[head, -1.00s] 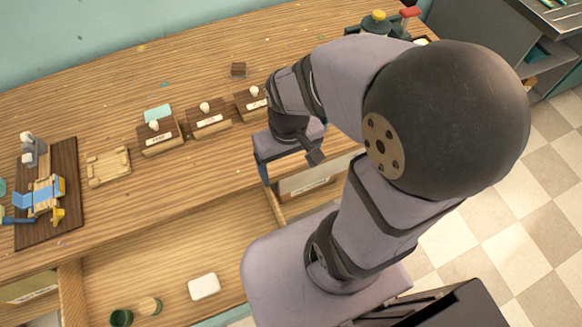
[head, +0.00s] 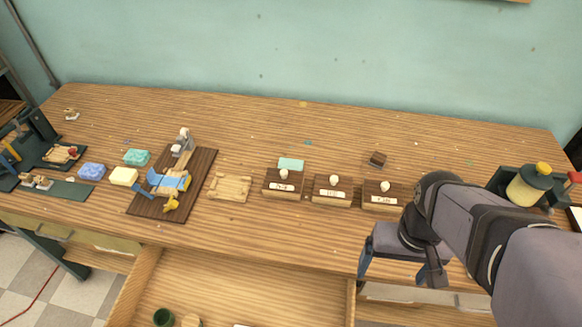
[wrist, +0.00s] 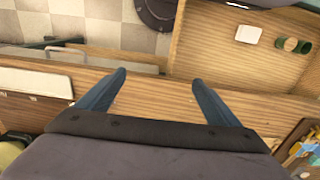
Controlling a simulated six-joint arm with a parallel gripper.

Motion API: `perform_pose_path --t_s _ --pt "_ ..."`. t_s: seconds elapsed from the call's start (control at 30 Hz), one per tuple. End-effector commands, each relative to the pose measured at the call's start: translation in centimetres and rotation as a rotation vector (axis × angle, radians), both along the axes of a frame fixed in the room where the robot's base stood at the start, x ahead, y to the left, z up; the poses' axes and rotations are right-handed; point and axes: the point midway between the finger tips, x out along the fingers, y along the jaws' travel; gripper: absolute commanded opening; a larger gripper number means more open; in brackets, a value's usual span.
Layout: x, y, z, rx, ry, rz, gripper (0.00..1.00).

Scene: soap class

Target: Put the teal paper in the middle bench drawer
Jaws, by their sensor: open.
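The teal paper (head: 291,164) is a small flat-looking rectangle on the bench top, partly hidden behind the leftmost of three labelled wooden boxes. The middle bench drawer (head: 245,275) is pulled open below the front edge. It also shows in the wrist view (wrist: 215,52), holding a white block (wrist: 248,34) and a green cup (wrist: 287,44). My gripper (head: 398,268) is at the bench's front edge, right of the open drawer and well to the right of the paper. In the wrist view my gripper (wrist: 159,77) has its blue fingers apart with nothing between them.
Three knobbed boxes (head: 332,189) stand in a row in front of the paper. A wooden tray (head: 230,187) and a dark board (head: 150,202) with a blue-yellow device lie left. A yellow-topped container (head: 530,185) stands right. The bench's back strip is largely clear.

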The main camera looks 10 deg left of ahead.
Motion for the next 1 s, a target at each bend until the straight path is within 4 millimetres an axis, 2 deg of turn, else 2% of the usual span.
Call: perform_pose_path --t_s 0.03,0.37,0.57,0.67,0.8,0.9,1.0 --pt "0.2 0.0 0.8 0.000 -0.007 0.000 0.86" --pt "6.9 1.7 1.0 -0.039 -0.072 0.010 0.86" --pt "13.4 4.6 1.3 -0.063 -0.151 0.017 0.86" --pt "17.8 7.5 1.2 -0.073 -0.212 0.020 0.86" --pt "23.7 13.0 1.0 -0.070 -0.310 0.019 0.86" --pt "26.9 17.2 0.8 -0.058 -0.377 0.016 0.86" --pt "29.1 20.6 0.6 -0.041 -0.429 0.009 0.86"
